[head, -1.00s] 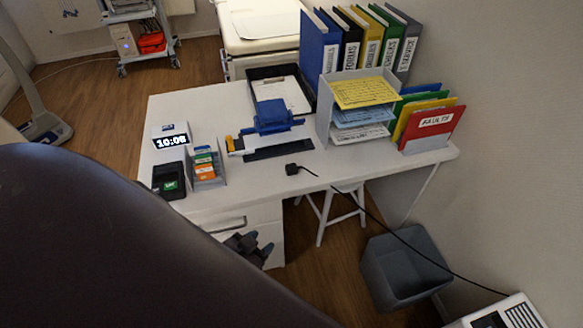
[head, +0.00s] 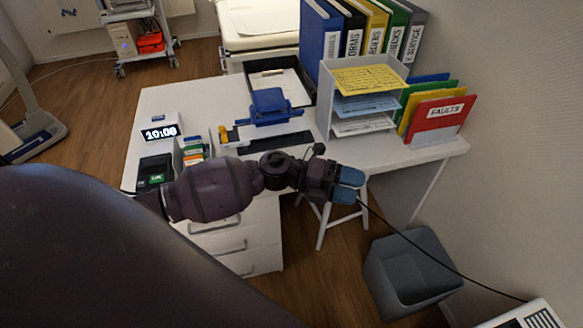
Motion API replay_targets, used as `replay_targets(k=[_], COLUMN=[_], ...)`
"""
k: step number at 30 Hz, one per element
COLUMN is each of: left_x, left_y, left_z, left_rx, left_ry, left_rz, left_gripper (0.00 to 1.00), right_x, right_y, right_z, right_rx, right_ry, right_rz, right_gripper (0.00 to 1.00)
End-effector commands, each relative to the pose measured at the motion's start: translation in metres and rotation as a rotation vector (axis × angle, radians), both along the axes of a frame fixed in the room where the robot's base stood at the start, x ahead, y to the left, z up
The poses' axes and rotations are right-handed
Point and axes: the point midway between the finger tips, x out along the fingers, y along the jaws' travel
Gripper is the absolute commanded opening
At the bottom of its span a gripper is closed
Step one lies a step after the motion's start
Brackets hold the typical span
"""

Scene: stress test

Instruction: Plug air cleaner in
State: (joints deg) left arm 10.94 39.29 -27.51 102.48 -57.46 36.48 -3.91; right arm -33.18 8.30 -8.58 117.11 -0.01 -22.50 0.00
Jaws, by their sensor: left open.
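My left gripper (head: 357,186) is in front of the desk's front edge, its two blue fingertips pointing right, apart and with nothing visible between them. A black cable (head: 425,250) comes out from behind the fingertips and runs down right to a white appliance with dark vents (head: 540,318), likely the air cleaner, cut off by the frame. The cable's plug is not clearly visible; my left gripper and wrist cover the desk edge there. No socket can be made out. My right gripper is not in view.
The white desk (head: 400,155) holds a paper organiser (head: 325,105), folders (head: 437,115), a blue device (head: 270,105) and a clock (head: 158,133). A stool (head: 325,228) stands below. A grey bin (head: 405,275) stands near the wall at right.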

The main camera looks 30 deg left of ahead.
Motion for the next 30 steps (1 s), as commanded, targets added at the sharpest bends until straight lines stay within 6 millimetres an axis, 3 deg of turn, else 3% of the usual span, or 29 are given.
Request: replay_targets(k=[1, 5, 8, 12, 18, 21, 25, 30], left_x=[0.006, 0.019, 0.035, 0.063, 0.098, 0.107, 0.113, 0.113], left_y=[0.003, 0.021, 0.05, 0.108, 0.188, 0.214, 0.229, 0.231], left_z=[-0.014, -0.038, -0.056, -0.07, -0.061, -0.052, -0.044, -0.042], left_rx=[0.108, 0.399, 0.638, 0.978, 1.358, 1.471, 1.54, 1.55], left_ry=[-0.051, -0.163, -0.219, -0.245, -0.2, -0.172, -0.15, -0.147], left_rz=[-0.083, -0.29, -0.432, -0.591, -0.713, -0.737, -0.748, -0.75], left_gripper=[0.68, 0.68, 0.68, 0.68, 0.68, 0.68, 0.68, 0.68], right_x=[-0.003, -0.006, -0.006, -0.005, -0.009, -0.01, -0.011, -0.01], right_y=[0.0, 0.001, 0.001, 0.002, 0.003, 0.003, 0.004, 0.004], right_z=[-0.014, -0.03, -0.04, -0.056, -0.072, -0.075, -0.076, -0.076], right_rx=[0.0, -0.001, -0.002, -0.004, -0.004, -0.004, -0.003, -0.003], right_ry=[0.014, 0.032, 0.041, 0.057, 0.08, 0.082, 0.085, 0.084], right_rz=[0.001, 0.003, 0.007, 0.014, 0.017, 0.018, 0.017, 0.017], right_gripper=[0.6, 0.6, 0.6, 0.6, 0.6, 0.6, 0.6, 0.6])
